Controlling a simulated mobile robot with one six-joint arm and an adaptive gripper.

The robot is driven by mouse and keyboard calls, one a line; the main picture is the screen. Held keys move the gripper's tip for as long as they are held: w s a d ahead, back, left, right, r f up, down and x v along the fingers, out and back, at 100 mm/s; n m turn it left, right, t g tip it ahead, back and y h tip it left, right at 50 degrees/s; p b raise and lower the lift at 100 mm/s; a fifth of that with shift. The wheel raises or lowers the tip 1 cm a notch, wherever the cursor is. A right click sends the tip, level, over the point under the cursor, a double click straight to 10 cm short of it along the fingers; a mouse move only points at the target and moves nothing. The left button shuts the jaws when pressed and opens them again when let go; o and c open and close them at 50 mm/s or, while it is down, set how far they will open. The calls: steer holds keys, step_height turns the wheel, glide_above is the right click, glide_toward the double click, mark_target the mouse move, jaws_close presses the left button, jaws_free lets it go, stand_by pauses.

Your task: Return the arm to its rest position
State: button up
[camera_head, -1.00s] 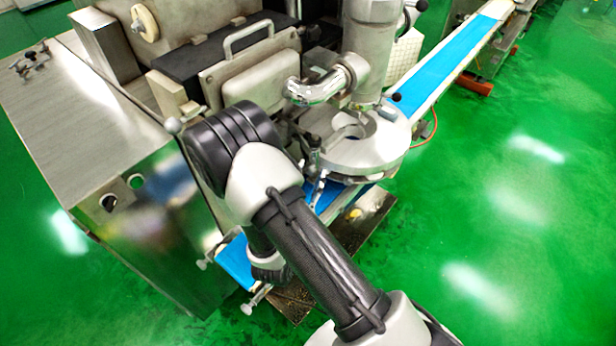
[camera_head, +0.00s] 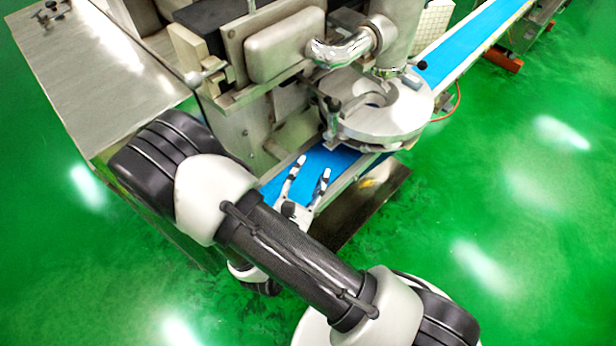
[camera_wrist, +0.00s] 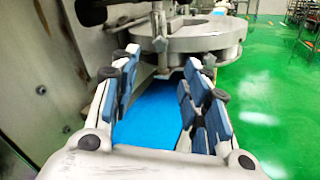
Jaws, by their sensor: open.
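My gripper (camera_head: 311,177) is open and empty, its two fingers apart above the near end of the blue conveyor belt (camera_head: 334,159). In the wrist view my gripper (camera_wrist: 163,80) shows its blue-padded fingers spread on both sides, with the blue belt (camera_wrist: 150,118) between and below them. My arm is bent across the lower middle of the head view and hides part of the machine's front. The encrusting machine's round metal head (camera_head: 385,115) stands just beyond the fingertips, and it also shows at the top of the wrist view (camera_wrist: 205,38).
A steel cabinet (camera_head: 95,80) stands at the left, close to my arm's elbow. A metal plate (camera_head: 365,205) lies beside the belt. The belt runs on to the upper right. Green floor (camera_head: 530,210) is clear at the right.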

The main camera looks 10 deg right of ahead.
steer(key=shift+s+a, duration=0.25)
steer(key=shift+s, duration=0.25)
steer(key=s+d+r+m+g+h, duration=0.2)
steer(key=d+r+m+g+h, duration=0.45)
steer(key=d+r+m, duration=0.2)
steer(key=s+d+r+m+g+y, duration=0.3)
steer(key=s+m+g+y, duration=0.15)
steer(key=s+m, duration=0.2)
steer(key=s+d+r+m+g+y, duration=0.2)
steer(key=s+d+m+g+y, duration=0.1)
steer(key=s+m+g, duration=0.3)
steer(key=s+a+r+m+t+y, duration=0.2)
steer(key=a+r+m+t+y, duration=0.3)
steer(key=a+r+t+y, duration=0.1)
steer(key=shift+a+r+y, duration=0.75)
steer(key=shift+r+y, duration=0.2)
steer(key=shift+y, duration=0.15)
